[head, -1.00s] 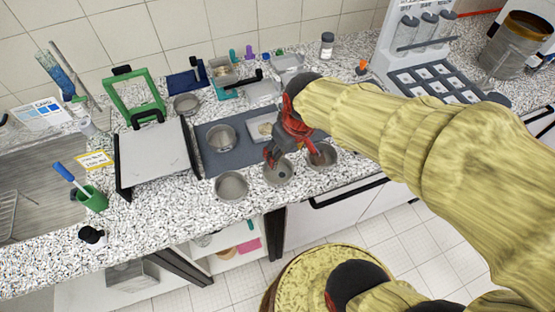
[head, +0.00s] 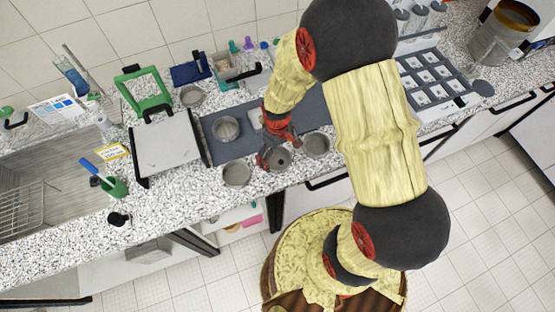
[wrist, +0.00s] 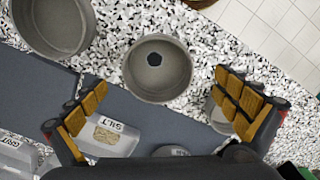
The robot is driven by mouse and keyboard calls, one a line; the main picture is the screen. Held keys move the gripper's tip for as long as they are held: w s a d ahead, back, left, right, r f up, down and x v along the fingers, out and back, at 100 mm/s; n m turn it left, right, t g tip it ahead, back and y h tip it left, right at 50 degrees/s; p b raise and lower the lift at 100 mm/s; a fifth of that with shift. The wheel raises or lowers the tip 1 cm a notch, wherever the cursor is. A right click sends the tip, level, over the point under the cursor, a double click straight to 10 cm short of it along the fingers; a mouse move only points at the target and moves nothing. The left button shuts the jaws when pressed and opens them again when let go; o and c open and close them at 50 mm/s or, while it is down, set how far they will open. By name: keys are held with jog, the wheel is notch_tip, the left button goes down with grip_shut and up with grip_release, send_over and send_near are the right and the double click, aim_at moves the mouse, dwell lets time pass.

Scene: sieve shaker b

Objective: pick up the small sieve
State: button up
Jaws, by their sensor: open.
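Three round grey metal pans stand in a row along the counter's front: a left one (head: 236,174), a middle one (head: 279,159) and a right one (head: 316,146). I cannot tell for sure which is the small sieve. The middle one also shows in the wrist view (wrist: 158,70), with a dark round spot in its floor. My gripper (head: 272,156) is open and empty, pointing down just above this middle pan. In the wrist view its fingers (wrist: 165,98) stand apart, with the pan lying between and slightly beyond them. One finger partly hides another pan (wrist: 217,118).
A grey mat (head: 240,146) behind the row holds another round pan (head: 226,128) and labelled trays (wrist: 112,138). A white flat-topped device (head: 167,146) stands left of the mat. A further pan (head: 192,95) sits at the back. The counter's front edge is close.

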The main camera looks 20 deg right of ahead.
aim_at(277, 161)
notch_tip(277, 161, down, 5)
jog(key=shift+w+d, duration=0.1)
jog(key=shift+w, duration=0.05)
jog(key=shift+c, duration=0.3)
jog(key=c, duration=1.3)
jog(key=shift+r, duration=0.1)
